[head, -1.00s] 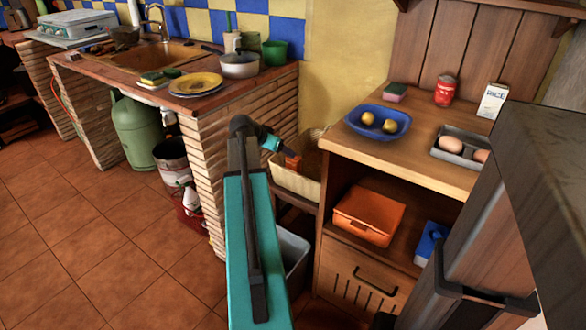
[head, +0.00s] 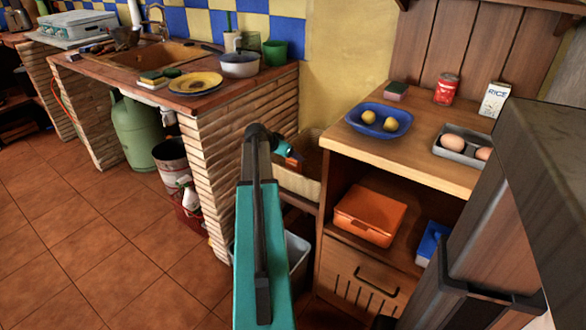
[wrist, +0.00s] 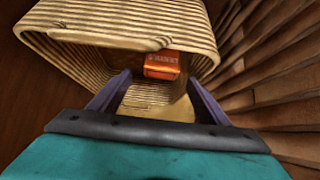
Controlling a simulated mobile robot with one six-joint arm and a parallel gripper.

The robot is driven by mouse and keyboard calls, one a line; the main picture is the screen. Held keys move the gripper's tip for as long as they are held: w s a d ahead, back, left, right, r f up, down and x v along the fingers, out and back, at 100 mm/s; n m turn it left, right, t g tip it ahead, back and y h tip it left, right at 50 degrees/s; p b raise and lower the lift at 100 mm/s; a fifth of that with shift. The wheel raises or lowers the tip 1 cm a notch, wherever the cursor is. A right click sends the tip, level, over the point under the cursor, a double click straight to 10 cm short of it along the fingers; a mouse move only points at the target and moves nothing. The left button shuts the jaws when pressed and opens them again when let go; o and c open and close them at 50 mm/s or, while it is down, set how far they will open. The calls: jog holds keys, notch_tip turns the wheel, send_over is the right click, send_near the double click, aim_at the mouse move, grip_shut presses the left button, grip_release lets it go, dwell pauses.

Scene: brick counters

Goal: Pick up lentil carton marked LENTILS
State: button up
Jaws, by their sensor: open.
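An orange-red carton (wrist: 162,65) with pale lettering, too small to read surely, lies in a wicker basket (wrist: 120,20) in the wrist view. In the head view the carton (head: 294,163) shows at the end of my arm, and the basket (head: 298,184) stands between the brick counter and the wooden cabinet. My gripper (wrist: 157,78) is open, its two fingers reaching into the basket. The carton lies ahead of and between the fingers, and they do not appear to touch it. In the head view my arm hides part of the basket.
The brick counter's wall (head: 225,150) is close on the left of the basket and the wooden cabinet (head: 335,190) close on its right. A grey bin (head: 298,250) stands below. The cabinet top holds a blue bowl (head: 380,130), an egg tray (head: 458,155), a red can and a rice carton.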

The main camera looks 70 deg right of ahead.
aim_at(294, 166)
jog(key=shift+b+x, duration=0.7)
jog(key=shift+x, duration=1.9)
jog(key=shift+w, duration=0.1)
jog(key=shift+c, duration=0.4)
jog(key=c, duration=1.1)
